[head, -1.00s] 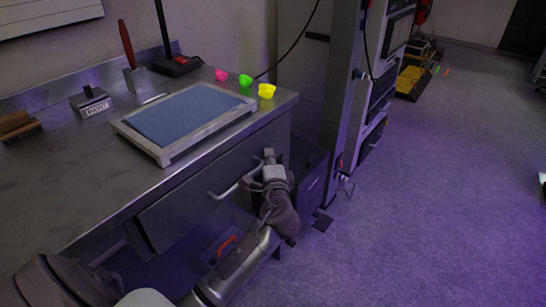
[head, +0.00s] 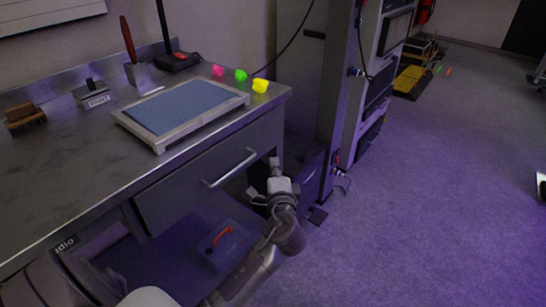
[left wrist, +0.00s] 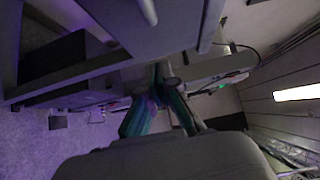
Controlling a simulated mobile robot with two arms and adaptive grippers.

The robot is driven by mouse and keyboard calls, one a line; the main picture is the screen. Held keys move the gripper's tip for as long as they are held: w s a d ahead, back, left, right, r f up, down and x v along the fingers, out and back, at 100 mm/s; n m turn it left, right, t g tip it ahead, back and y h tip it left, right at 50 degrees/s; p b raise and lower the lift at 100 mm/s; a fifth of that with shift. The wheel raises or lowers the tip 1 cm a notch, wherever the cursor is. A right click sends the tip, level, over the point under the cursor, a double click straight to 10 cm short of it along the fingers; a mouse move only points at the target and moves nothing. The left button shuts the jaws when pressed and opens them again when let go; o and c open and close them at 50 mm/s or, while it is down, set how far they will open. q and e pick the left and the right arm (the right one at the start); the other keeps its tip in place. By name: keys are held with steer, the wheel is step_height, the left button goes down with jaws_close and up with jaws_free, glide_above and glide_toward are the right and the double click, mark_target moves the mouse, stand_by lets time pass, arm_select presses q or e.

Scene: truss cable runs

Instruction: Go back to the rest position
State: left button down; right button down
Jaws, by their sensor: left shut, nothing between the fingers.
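My left gripper (head: 273,162) is at the lower middle of the head view, in front of the workbench's right end. Its fingers are together and hold nothing. It is to the right of the drawer handle (head: 230,169) and appears clear of it. In the left wrist view the two fingers of my left gripper (left wrist: 161,72) lean in and meet at the tips, with nothing between them. My right gripper is in neither view.
The metal workbench (head: 60,195) carries a framed blue pad (head: 180,107), several tools and three small coloured pieces. A red-handled box (head: 222,246) sits beneath. A tall rack (head: 345,90) stands behind my left gripper. Open floor (head: 440,200) lies right.

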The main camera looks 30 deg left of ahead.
arm_select(q)
steer(key=v, duration=0.4)
steer(key=shift+s+d, duration=0.2)
steer(key=shift+d, duration=0.15)
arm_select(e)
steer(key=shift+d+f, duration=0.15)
